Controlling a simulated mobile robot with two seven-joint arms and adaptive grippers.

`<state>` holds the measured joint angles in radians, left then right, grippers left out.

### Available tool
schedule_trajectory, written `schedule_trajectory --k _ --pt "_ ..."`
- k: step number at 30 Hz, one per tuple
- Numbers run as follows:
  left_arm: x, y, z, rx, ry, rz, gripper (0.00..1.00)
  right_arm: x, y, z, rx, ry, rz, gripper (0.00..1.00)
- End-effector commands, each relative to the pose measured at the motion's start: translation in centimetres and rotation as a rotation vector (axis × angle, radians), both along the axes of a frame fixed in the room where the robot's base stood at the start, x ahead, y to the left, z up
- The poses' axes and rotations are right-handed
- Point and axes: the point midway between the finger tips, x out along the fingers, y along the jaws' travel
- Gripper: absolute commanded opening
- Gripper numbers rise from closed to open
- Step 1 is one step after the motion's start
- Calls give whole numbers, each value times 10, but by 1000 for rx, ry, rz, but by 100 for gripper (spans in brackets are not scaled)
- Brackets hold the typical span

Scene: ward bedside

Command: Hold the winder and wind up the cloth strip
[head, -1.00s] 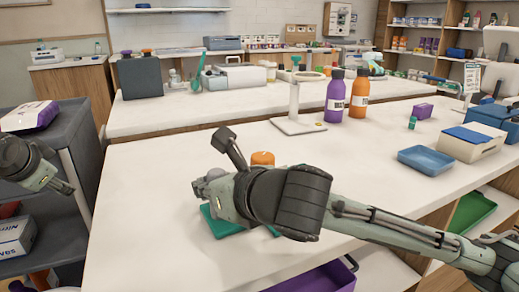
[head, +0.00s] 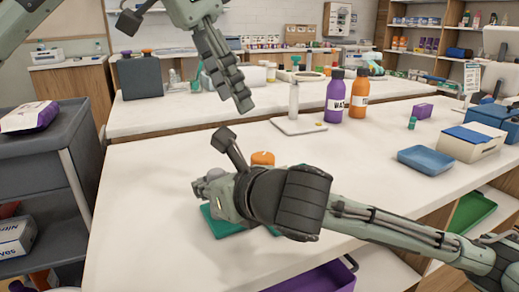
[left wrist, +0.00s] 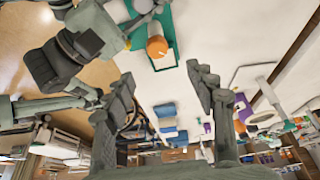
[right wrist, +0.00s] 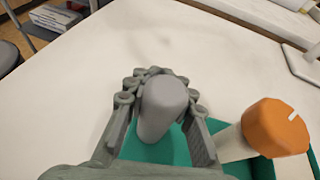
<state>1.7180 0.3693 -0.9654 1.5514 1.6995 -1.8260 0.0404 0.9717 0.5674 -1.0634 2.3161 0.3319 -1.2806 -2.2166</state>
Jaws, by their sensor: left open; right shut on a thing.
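A green tray (head: 220,229) lies on the near white table, partly hidden by my right arm. My right gripper (head: 207,186) is at the tray, shut on a grey cylinder (right wrist: 163,105) that stands upright between its fingers. Beside it stands a pale cylinder with an orange slotted top (right wrist: 275,128), also seen in the head view (head: 262,158); it is apart from the fingers. I cannot tell which piece is the winder, and no loose cloth strip is clearly visible. My left gripper (head: 236,96) is open and empty, high above the table's far side.
A blue tray (head: 425,160) is at right. The table's left part is clear.

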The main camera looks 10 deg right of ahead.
Motion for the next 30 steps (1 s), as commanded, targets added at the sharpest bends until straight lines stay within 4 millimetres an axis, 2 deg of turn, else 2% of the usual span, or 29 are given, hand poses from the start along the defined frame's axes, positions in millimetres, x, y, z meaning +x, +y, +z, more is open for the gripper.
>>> schedule_trajectory --k 5,19,24,30 --pt "-2 -7 -11 8 14 -5 56 0 0 0 0 -1 0 0" --pt "9 -38 -91 5 12 -4 56 0 0 1 0 -1 1 0" --pt "11 -43 -105 4 11 -4 56 0 0 1 0 -1 1 0" --pt "12 -45 -109 4 10 -3 56 0 0 0 0 -1 1 0"
